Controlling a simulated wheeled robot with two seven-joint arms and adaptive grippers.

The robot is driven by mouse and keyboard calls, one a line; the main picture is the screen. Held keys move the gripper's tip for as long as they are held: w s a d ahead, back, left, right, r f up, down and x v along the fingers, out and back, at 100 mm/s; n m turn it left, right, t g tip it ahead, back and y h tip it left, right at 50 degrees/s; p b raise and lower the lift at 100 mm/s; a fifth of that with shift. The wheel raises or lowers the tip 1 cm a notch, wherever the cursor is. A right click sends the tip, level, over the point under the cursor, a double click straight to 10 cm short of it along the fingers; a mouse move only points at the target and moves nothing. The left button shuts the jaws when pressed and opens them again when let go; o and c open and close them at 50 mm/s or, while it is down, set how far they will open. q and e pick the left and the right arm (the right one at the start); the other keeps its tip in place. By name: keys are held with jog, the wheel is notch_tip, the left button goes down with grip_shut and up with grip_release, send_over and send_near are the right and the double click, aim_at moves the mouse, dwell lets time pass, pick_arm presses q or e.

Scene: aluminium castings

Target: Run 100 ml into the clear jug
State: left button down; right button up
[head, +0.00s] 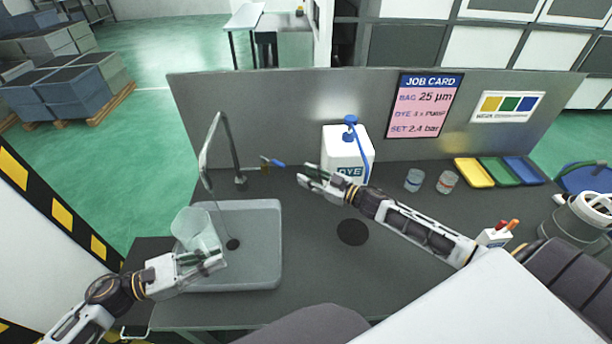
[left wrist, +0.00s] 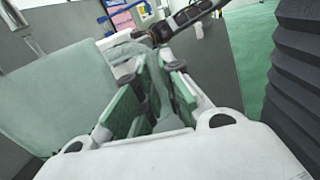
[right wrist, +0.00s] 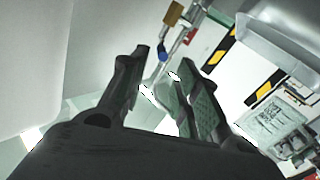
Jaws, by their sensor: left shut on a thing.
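The clear jug (head: 198,230) is see-through and tilted, above the left part of the grey sink (head: 262,275). My left gripper (head: 212,260) is shut on the jug at its lower right side. A small blue-handled valve (head: 276,163) sits right of the tap. My right gripper (head: 310,177) is open and empty, just right of the valve handle.
A white dye container (head: 345,155) with a blue pump stands behind my right gripper. Two small jars (head: 414,180) (head: 447,182) and coloured trays (head: 474,173) are further right. A dark round mark (head: 352,232) lies on the clear middle worktop. A grey back panel (head: 270,110) closes the rear.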

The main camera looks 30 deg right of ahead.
jog(key=shift+a+f, duration=0.15)
jog(key=shift+a, duration=0.1)
jog(key=c, duration=0.5)
jog(key=shift+a+f, duration=0.25)
grip_shut()
jog(key=a+f+n+h, duration=0.1)
jog(key=a+h, duration=0.1)
jog(key=a, duration=0.1)
jog(key=a+f+n+h, duration=0.1)
jog(key=a+h, duration=0.1)
jog(key=a, duration=0.1)
jog(key=a+f+n+h, duration=0.1)
jog(key=a+h, duration=0.1)
jog(key=a, duration=0.2)
jog(key=shift+s+f+t, duration=0.15)
jog(key=shift+f+t, duration=0.25)
jog(key=s+a+r+n+h, duration=0.1)
jog(key=s+a+r+h, duration=0.2)
jog(key=a+r+h, duration=0.3)
jog(key=shift+s+r+h, duration=0.4)
jog(key=shift+r+h, duration=0.6)
jog(key=shift+h, duration=0.2)
